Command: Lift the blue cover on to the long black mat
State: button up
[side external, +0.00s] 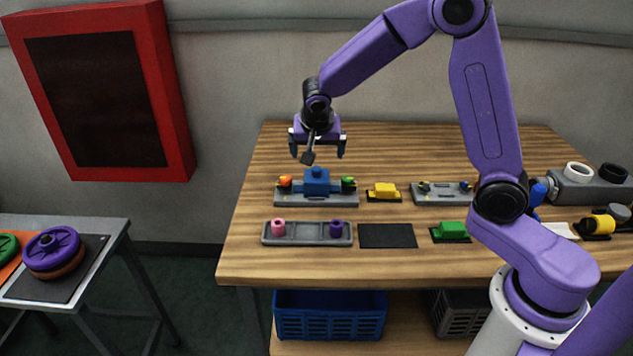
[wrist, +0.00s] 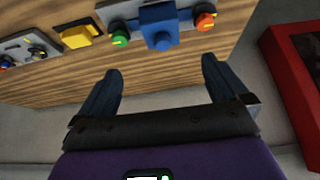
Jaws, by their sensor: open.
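The blue cover (side external: 317,183), a block with a knob on top, sits on a grey base (side external: 316,201) between an orange and a green knob. In the wrist view the blue cover (wrist: 158,26) is at the top, beyond my fingertips. My gripper (side external: 318,150) is open and empty above and apart from the cover; its two fingers also show in the wrist view (wrist: 161,72). The long black mat (side external: 388,236) lies bare on the table, in front and to the right of the cover.
A grey tray (side external: 307,241) with a pink and a purple piece is left of the mat. A green cover (side external: 451,230) is to its right. A yellow cover (side external: 384,190) on a small black mat is behind it. Another grey base (side external: 444,199) stands further right. The table's back left is clear.

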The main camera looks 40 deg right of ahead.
jog(key=x, duration=1.5)
jog(key=shift+a+f, duration=0.1)
jog(key=shift+f, duration=0.1)
jog(key=shift+c, duration=0.3)
jog(key=c, duration=1.1)
jog(key=shift+r, duration=5.2)
jog(key=shift+w+r, duration=0.1)
jog(key=shift+r, duration=0.85)
notch_tip(320, 180, up, 5)
send_over(317, 173)
jog(key=w, duration=0.1)
jog(key=shift+d+f, duration=0.1)
jog(key=shift+d, duration=0.35)
